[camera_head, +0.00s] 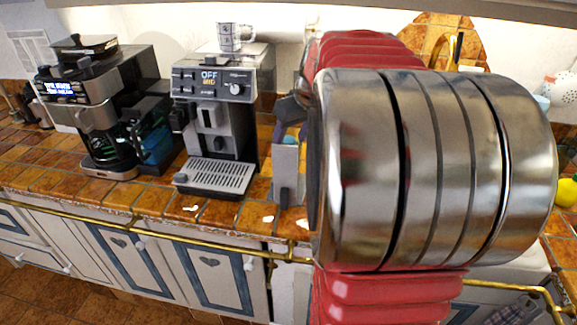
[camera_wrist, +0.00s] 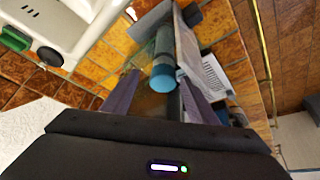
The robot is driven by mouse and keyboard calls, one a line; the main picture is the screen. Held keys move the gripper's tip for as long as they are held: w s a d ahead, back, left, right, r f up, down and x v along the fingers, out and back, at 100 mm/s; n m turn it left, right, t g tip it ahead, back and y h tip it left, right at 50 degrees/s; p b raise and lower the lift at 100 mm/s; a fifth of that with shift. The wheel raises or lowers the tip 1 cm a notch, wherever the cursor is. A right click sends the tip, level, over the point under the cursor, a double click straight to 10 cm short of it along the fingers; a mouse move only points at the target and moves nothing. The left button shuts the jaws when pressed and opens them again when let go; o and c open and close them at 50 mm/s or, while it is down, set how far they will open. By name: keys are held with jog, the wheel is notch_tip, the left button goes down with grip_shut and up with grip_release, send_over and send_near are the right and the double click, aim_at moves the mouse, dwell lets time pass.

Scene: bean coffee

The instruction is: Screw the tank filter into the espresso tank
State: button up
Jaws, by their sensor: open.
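A blue cylinder that looks like the tank filter (camera_wrist: 163,72) shows in the wrist view, ahead of my gripper (camera_wrist: 160,92). The two fingers are apart, one to each side of the cylinder's near end; I cannot tell whether either touches it. A grey, partly see-through upright piece (camera_head: 287,178), apparently the espresso tank, stands on the counter right of the espresso machine (camera_head: 213,120) in the head view. Grey panels (camera_wrist: 187,45) lie close beside the cylinder in the wrist view. Whether the filter sits in the tank cannot be told. My arm hides much of the head view.
A drip coffee maker (camera_head: 95,105) stands left of the espresso machine, which carries a patterned cup (camera_head: 234,37) on top and reads OFF. A brass rail (camera_head: 150,222) runs along the counter's front edge. A white appliance (camera_wrist: 70,25) is at upper left in the wrist view.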

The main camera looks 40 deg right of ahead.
jog(key=shift+d+n+y, duration=0.15)
jog(key=shift+n+y, duration=0.45)
jog(key=shift+n, duration=0.7)
jog(key=shift+d+n+y, duration=0.1)
jog(key=shift+n+y, duration=0.5)
jog(key=shift+n, duration=0.7)
jog(key=shift+r, duration=0.1)
jog(key=shift+r, duration=1.95)
jog(key=shift+w+a+r, duration=0.15)
jog(key=shift+a+r, duration=0.1)
jog(key=s+a+m+h, duration=0.1)
jog(key=s+a, duration=0.1)
jog(key=a, duration=0.7)
jog(key=s+a, duration=0.2)
jog(key=a, duration=0.7)
jog(key=s+a+f+m, duration=0.1)
jog(key=s+a+f, duration=0.2)
jog(key=s+a, duration=0.2)
jog(key=s+a+f+m, duration=0.1)
jog(key=s+a+f, duration=0.3)
jog(key=s+a, duration=0.2)
jog(key=shift+s+a+f, duration=0.2)
jog(key=shift+a+f, duration=0.05)
jog(key=shift+a, duration=1)
